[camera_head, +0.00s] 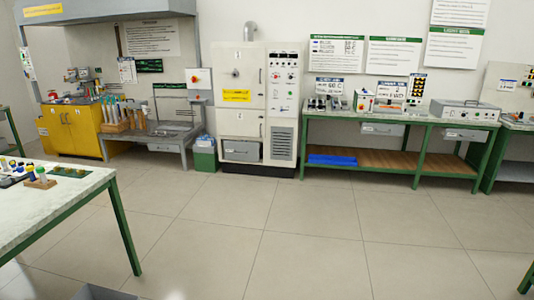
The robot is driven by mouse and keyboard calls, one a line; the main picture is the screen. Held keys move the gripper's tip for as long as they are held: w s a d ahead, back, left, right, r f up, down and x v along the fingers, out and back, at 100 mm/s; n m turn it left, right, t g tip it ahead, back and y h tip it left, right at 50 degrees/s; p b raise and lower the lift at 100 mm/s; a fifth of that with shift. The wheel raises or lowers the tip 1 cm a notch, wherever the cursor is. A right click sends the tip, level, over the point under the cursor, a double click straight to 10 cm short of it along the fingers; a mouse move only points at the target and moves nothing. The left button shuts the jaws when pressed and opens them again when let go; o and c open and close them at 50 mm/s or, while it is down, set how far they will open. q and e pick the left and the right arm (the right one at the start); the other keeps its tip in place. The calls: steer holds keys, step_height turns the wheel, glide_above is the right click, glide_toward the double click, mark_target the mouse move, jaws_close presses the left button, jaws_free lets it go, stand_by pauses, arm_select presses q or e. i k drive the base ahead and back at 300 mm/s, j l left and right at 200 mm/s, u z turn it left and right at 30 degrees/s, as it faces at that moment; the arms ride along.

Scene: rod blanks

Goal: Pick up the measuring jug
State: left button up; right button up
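I cannot make out a measuring jug in the head view; the items on the benches are too small to tell apart. Small bottles with coloured caps (38,173) stand at the right part of the near left table (75,200). A rack of upright coloured rods or tubes (116,118) stands on the left back bench. Neither of my grippers is in view.
Open tiled floor (300,235) fills the middle and right. A tall cabinet (240,105) stands at the back wall, with a green bin (205,155) left of it. A green-framed bench (400,118) holding instruments stands at the back right. A yellow cupboard (75,128) is back left.

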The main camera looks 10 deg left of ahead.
mark_target(67, 95)
steer(key=i+u, duration=0.1)
steer(key=i, duration=0.4)
steer(key=i+u, duration=0.15)
steer(key=i, duration=0.35)
steer(key=i+l+u, duration=0.1)
steer(key=i, duration=0.4)
steer(key=i+l+u, duration=0.15)
steer(key=i, duration=0.35)
steer(key=i+l+u, duration=0.1)
steer(key=i, duration=0.4)
steer(key=l, duration=0.1)
